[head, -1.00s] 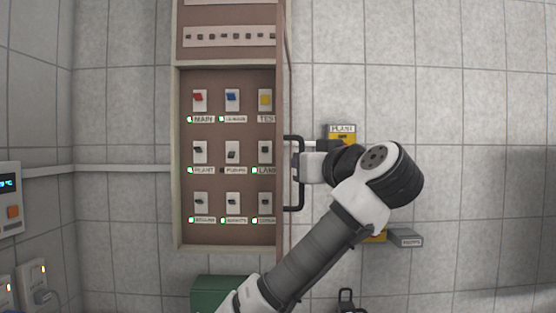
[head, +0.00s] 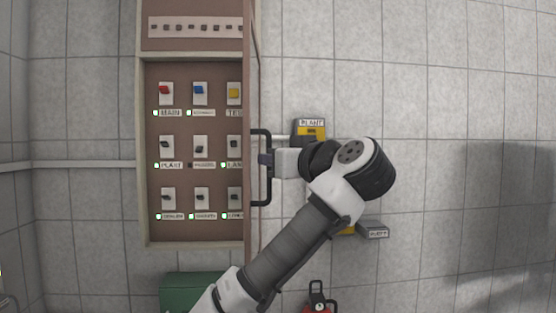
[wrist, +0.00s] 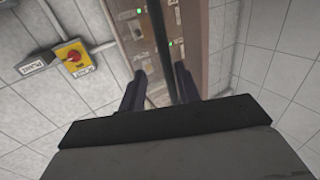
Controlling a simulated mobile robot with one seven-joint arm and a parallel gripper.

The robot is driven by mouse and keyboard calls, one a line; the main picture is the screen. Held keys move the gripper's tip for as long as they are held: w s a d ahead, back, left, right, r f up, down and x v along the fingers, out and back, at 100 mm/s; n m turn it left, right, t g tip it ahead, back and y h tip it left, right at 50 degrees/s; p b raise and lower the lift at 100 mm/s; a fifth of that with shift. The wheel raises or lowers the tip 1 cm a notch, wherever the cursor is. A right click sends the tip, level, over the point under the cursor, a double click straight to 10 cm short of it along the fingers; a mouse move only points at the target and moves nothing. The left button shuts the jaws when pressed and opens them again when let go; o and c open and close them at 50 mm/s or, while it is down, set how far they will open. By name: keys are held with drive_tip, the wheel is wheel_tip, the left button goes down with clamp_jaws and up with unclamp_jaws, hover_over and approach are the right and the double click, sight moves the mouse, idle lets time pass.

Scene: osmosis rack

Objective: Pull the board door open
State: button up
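The board is a tall brown cabinet (head: 148,235) on the wall in the head view, its rows of switches exposed. Its door (head: 254,90) stands out from the right side, seen nearly edge-on. A black bar handle (head: 268,192) sticks out from the door. My gripper (head: 264,165) is at the handle's middle, coming from the right. In the wrist view the dark bar (wrist: 161,40) runs between my two fingers (wrist: 159,85), which sit close on both sides of it. The exact finger contact is hard to see.
A green box (head: 190,290) and a red object (head: 318,302) are below. The wall to the right is clear.

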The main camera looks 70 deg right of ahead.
drive_tip(key=b+v, duration=0.9)
drive_tip(key=v, duration=0.4)
drive_tip(key=shift+s+a+b, duration=0.25)
drive_tip(key=shift+s+b, duration=0.05)
drive_tip(key=shift+b, duration=0.1)
